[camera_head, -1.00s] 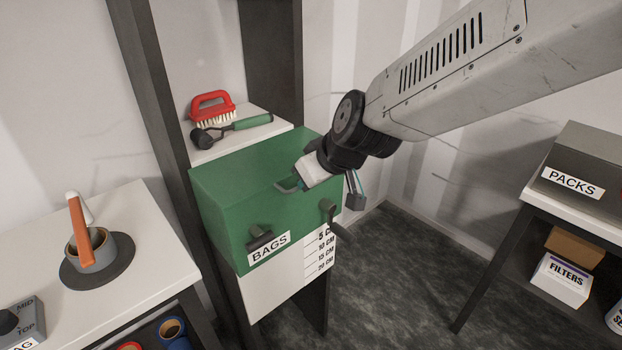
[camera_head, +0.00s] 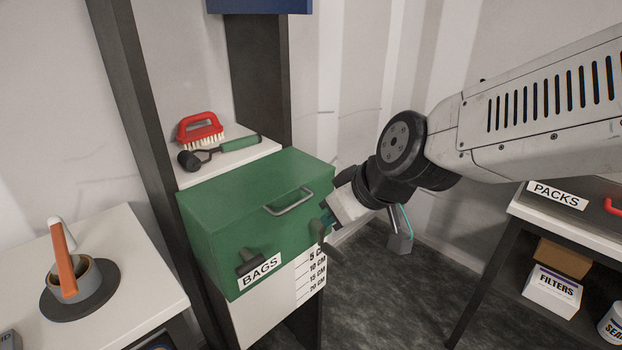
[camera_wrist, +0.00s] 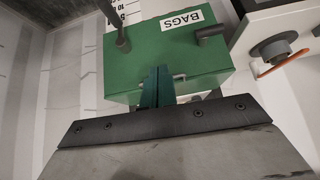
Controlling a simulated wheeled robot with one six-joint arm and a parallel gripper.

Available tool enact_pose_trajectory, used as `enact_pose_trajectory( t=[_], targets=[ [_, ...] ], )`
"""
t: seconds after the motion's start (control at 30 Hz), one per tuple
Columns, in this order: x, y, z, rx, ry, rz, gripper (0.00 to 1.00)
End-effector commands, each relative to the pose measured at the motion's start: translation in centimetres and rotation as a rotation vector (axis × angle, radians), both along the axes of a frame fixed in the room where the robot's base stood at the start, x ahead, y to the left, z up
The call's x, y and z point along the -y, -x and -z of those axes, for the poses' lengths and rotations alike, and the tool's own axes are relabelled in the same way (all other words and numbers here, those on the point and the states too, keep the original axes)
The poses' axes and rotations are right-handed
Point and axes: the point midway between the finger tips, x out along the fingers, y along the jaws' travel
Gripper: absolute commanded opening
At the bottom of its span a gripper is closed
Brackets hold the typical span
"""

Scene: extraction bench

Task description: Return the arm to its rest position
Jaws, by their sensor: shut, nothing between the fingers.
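My arm (camera_head: 540,110) reaches in from the right in the head view, bent at the black wrist joint. My gripper sits just right of the green box labelled BAGS (camera_head: 235,195); its fingertips are hard to make out there. In the wrist view my gripper (camera_wrist: 156,75) shows two dark green fingers together, with nothing between them, in front of the same green box (camera_wrist: 160,55). The grey handle on the box lid (camera_head: 289,202) is free of the gripper. Whether the gripper touches the box's side I cannot tell.
A grey pot (camera_head: 76,280) stands on the left table. The dark PACKS case (camera_head: 540,205) sits on the right table, FILTERS box (camera_head: 553,292) below. Floor between is clear.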

Motion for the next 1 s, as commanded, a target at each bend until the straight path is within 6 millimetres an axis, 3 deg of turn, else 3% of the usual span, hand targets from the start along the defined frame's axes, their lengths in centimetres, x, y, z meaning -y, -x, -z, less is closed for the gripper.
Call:
enact_pose_trajectory(
  t=[0.17, 0.27, 0.4, 0.53, 0.7, 1.0],
  targets=[
    [1.4, 4.4, 1.4, -0.236, 0.017, 0.052, 0.00],
    [5.0, 7.9, 0.9, -0.381, 0.069, 0.154, 0.00],
    [11.8, 13.0, -0.8, -0.523, 0.168, 0.381, 0.00],
    [16.3, 16.2, -2.3, -0.554, 0.223, 0.549, 0.00],
    [18.3, 17.0, -3.4, -0.505, 0.206, 0.630, 0.00],
    [18.4, 17.0, -3.5, -0.502, 0.201, 0.639, 0.00]
  ],
)
